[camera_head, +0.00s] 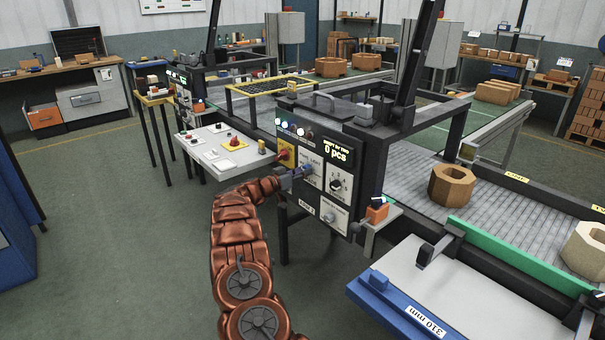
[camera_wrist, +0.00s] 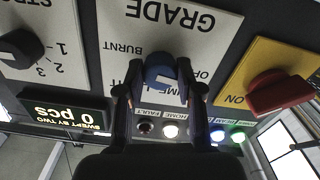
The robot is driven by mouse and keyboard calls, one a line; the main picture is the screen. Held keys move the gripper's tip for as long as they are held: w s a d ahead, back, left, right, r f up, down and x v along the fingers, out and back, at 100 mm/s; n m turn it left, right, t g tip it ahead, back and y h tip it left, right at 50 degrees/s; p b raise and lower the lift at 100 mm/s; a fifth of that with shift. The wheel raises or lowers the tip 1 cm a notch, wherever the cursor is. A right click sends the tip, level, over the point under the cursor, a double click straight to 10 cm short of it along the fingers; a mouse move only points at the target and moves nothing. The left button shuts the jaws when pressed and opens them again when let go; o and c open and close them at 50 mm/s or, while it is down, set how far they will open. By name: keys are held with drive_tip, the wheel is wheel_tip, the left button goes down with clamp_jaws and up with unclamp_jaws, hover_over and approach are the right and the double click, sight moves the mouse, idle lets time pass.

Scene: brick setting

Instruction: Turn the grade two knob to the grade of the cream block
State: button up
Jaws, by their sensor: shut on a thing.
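My gripper (camera_head: 300,172) reaches the front of the control panel (camera_head: 292,152). In the wrist view, which shows the labels upside down, my gripper (camera_wrist: 160,76) is shut on a round blue knob (camera_wrist: 162,68) with a finger on each side. The knob sits on a white plate (camera_wrist: 205,45) marked GRADE, with BURNT to its left and partly hidden words to its right and below. Where its pointer aims is hard to tell. The cream block (camera_head: 586,250), a ring with flat sides, stands at the far right of the head view, cut by the picture edge.
A red knob (camera_wrist: 279,93) on a yellow plate and a black knob (camera_wrist: 20,48) flank the blue one. A counter display (camera_wrist: 63,110) reads 0 pcs. A brown ring block (camera_head: 452,186) stands on the roller conveyor (camera_head: 410,170). A white table (camera_head: 222,150) adjoins the panel.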

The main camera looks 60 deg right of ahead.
drive_tip(key=shift+f, duration=0.1)
drive_tip(key=m+b, duration=1.6)
drive_tip(key=m, duration=0.5)
drive_tip(key=shift+w+b, duration=0.1)
drive_tip(key=shift+b, duration=0.2)
drive_tip(key=shift+m, duration=0.4)
drive_tip(key=o, duration=1.2)
drive_tip(key=shift+r, duration=0.2)
drive_tip(key=shift+c, duration=0.2)
drive_tip(key=v, duration=1.2)
drive_tip(key=shift+r, duration=0.1)
